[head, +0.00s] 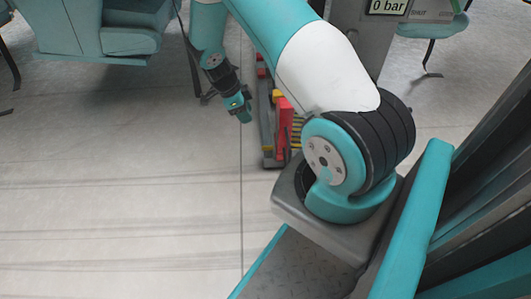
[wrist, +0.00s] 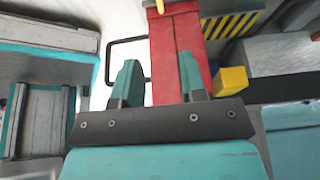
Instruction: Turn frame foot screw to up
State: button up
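My gripper (head: 240,107) hangs at the end of the arm, left of a red upright part (head: 285,118) on a low dark frame (head: 267,140) in the head view. In the wrist view the two teal fingers of my gripper (wrist: 158,82) stand apart, with nothing seen held between them. The red part (wrist: 178,45) lies beyond and between the fingers, with a yellow piece at its top edge. A small yellow block (wrist: 232,80) sits right of the fingers. I cannot tell for certain which piece is the frame foot screw.
A black bent bar (wrist: 108,62) is left of the red part, and a yellow-black striped panel (wrist: 232,25) is right of it. Teal seats (head: 100,35) stand at upper left. A display reading 0 bar (head: 388,7) is at the top. The floor (head: 120,190) at left is clear.

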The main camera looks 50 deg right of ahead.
aim_at(267, 146)
jog(key=b+x, duration=0.9)
jog(key=x, duration=0.8)
jog(key=shift+b, duration=0.3)
grip_shut()
